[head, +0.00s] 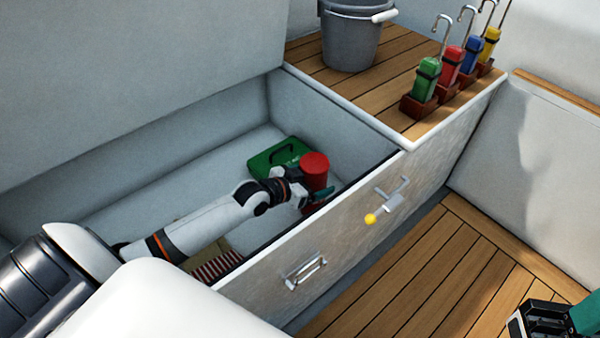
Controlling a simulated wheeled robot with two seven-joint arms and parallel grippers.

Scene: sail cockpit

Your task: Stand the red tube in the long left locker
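The red tube (315,166) stands upright inside the open long locker (190,157), near its right end and close to the front wall. My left arm reaches into the locker from the left. My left gripper (309,190) is at the tube, with its fingers on either side of it below the top. I cannot tell whether they press on it. The tube's foot is partly hidden by the gripper and the locker's front edge. My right gripper (541,321) is low at the right, above the wooden floor, partly cut off by the picture's edge.
A green case (275,157) lies behind the tube. A striped item (216,267) lies under my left arm. A grey bucket (350,38) and several coloured hooked items stand on the wooden top.

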